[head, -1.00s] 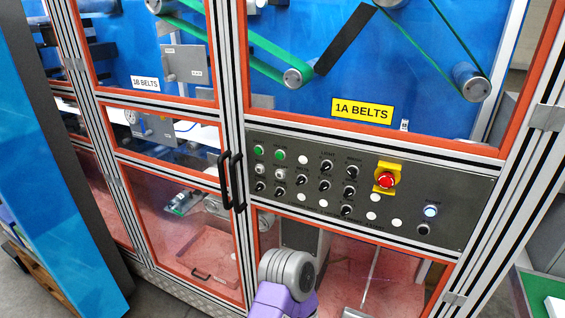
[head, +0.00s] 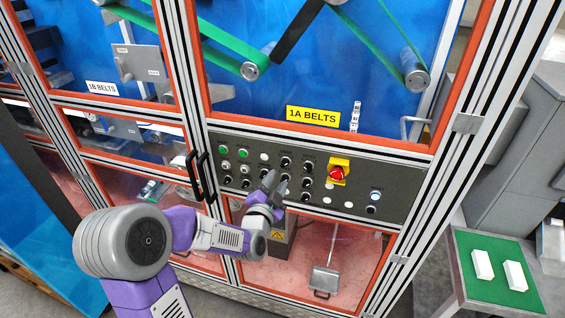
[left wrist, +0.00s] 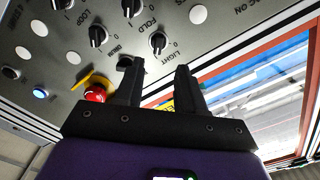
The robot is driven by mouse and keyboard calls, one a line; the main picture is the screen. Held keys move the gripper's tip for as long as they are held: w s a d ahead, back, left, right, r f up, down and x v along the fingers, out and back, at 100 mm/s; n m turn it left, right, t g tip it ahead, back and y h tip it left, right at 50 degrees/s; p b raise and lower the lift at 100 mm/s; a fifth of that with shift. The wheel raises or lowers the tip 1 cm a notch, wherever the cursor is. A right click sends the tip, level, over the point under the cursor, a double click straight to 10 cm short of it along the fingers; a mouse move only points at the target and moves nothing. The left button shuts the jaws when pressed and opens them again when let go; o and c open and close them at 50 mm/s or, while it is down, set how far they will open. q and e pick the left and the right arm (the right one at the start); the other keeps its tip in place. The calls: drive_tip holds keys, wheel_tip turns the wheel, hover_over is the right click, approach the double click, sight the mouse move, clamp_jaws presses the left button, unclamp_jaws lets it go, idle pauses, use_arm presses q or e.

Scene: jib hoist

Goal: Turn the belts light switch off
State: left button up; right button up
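The dark grey control panel (head: 352,197) has several black rotary knobs, such as one at the top (head: 286,162) and another to its right (head: 308,167). Their labels are too small in the head view to tell which is the belts light switch. My left gripper (head: 275,185) is in front of the panel's middle and hides some knobs. In the left wrist view its two fingers (left wrist: 158,84) are apart with nothing between them. My right gripper is out of view.
A red emergency stop (head: 337,173) on a yellow plate protrudes from the panel, with a blue-lit button (head: 375,195) to its right. Black door handles (head: 201,178) stand out left of the panel. A green-topped table (head: 490,262) with white blocks is at right.

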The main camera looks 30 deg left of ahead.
sight(284, 165)
use_arm(q)
drive_tip(key=p+x, duration=0.1)
drive_tip(key=x, duration=0.6)
drive_tip(key=shift+f+p, duration=0.15)
drive_tip(key=shift+p, duration=0.25)
clamp_jaws()
